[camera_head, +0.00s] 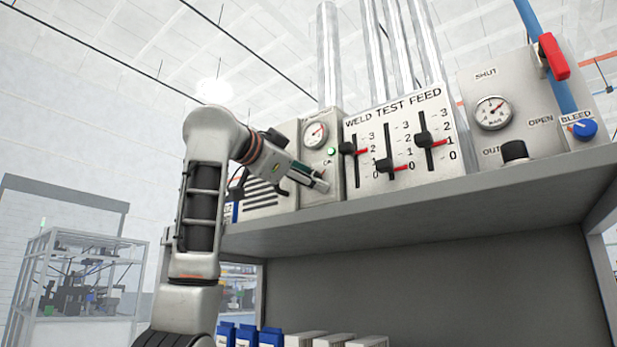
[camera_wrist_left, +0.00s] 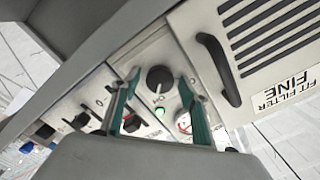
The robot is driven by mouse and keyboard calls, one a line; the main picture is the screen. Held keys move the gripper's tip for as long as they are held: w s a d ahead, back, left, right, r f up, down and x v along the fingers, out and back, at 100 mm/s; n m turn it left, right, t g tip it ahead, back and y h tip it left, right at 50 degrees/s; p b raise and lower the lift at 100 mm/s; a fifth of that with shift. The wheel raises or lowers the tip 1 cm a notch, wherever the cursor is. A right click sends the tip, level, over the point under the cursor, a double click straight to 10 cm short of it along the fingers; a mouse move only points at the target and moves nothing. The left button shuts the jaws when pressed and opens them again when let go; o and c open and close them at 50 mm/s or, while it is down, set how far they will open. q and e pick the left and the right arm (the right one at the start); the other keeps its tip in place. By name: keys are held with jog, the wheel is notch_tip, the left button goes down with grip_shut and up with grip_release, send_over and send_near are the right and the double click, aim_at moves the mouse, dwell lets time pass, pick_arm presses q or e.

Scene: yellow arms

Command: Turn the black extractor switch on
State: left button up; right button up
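The black round switch knob (camera_wrist_left: 158,78) is on a pale panel (camera_wrist_left: 150,50) in the wrist view. A white mark on it points toward the lower part of that picture. A small lit green lamp (camera_wrist_left: 183,122) is beside it. My left gripper (camera_wrist_left: 154,84) is open, with its teal fingers on either side of the knob; I cannot tell whether they touch it. In the head view my left gripper (camera_head: 318,183) is in front of the lower part of the panel with the gauge (camera_head: 315,134) and hides the knob. My right gripper is not in view.
The panel stands on a grey shelf (camera_head: 420,215). To its right are the weld test feed panel (camera_head: 400,145) with black sliders and a panel with a red lever (camera_head: 553,56) and blue knob (camera_head: 584,129). A black handle (camera_wrist_left: 222,72) and vented filter box are beside the knob.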

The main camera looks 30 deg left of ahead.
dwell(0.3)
pick_arm(q)
jog(key=s+a, duration=0.1)
jog(key=s, duration=1.1)
dwell(0.3)
